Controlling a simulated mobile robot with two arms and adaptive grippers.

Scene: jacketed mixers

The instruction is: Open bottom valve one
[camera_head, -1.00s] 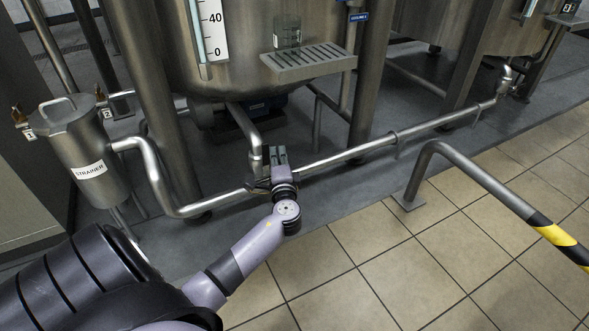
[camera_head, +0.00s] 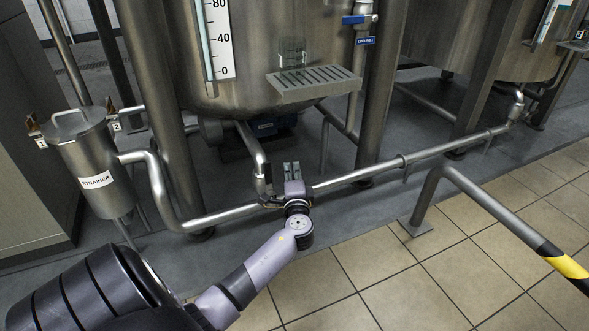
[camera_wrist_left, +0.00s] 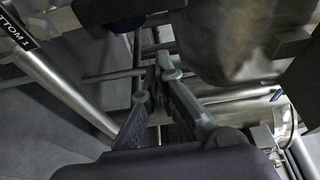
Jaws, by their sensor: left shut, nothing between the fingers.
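My left gripper (camera_head: 291,170) is shut and empty at the low pipe junction in front of the left tank. Its fingers point away from me, just right of the tank's bent outlet pipe (camera_head: 252,147). A small dark part (camera_head: 268,174), perhaps the bottom valve's handle, stands beside the fingers on their left; the valve body is largely hidden by my gripper. In the left wrist view the fingers (camera_wrist_left: 160,75) converge among steel pipes. A pipe there carries a black label (camera_wrist_left: 17,32), partly cut off, ending in "TTOM 1". My right gripper is not in view.
The long horizontal pipe (camera_head: 360,174) runs right from the junction. A strainer (camera_head: 95,170) stands left. A drip tray (camera_head: 315,84) and a blue-handled valve (camera_head: 354,19) are above. A grey guard rail (camera_head: 480,192) stands right; tiled floor lies clear in front.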

